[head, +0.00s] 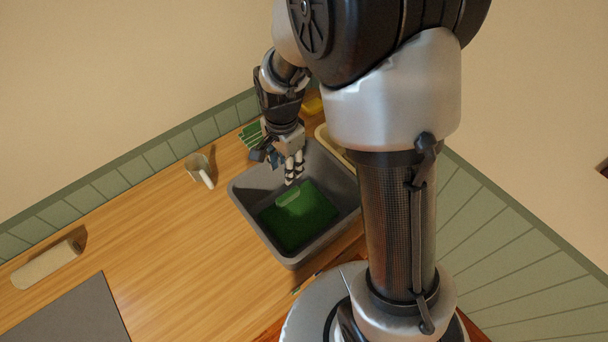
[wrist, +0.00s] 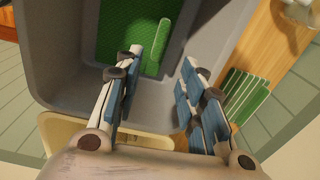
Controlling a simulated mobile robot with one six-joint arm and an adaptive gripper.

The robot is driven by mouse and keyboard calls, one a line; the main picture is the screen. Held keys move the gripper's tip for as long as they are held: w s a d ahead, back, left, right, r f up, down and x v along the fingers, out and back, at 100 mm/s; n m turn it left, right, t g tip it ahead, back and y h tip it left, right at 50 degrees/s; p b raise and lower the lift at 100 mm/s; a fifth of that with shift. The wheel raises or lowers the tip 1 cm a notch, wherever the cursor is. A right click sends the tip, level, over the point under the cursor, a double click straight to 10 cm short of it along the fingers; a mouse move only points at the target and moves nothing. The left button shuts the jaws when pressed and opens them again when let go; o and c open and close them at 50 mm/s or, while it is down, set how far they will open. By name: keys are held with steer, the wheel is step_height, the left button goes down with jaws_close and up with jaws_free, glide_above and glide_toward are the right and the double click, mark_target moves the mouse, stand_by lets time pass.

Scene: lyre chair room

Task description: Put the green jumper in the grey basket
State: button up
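The green jumper (head: 298,216) lies folded flat in the bottom of the grey basket (head: 280,261), with a lighter green strip on its upper side. In the wrist view the jumper (wrist: 123,30) lies beyond the fingertips, inside the grey basket (wrist: 56,58). My gripper (head: 294,178) is above the basket's back part, pointing down. In the wrist view my gripper (wrist: 168,75) has its fingers spread wide with nothing between them. The fingers are apart from the jumper.
A mug (head: 200,170) stands left of the basket. A green slatted thing (head: 250,134) is behind it, and a tan board-like thing (head: 328,141) is at its back right. A pale roll (head: 47,264) and a grey mat (head: 72,315) lie at left. The middle-left worktop is clear.

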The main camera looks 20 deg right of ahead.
steer(key=s+d+r+n+t, duration=0.1)
steer(key=s+r+n+t, duration=0.3)
steer(key=s+r+n, duration=0.9)
steer(key=s+r, duration=0.6)
steer(key=shift+s+d+r+n, duration=0.3)
steer(key=shift+s, duration=0.05)
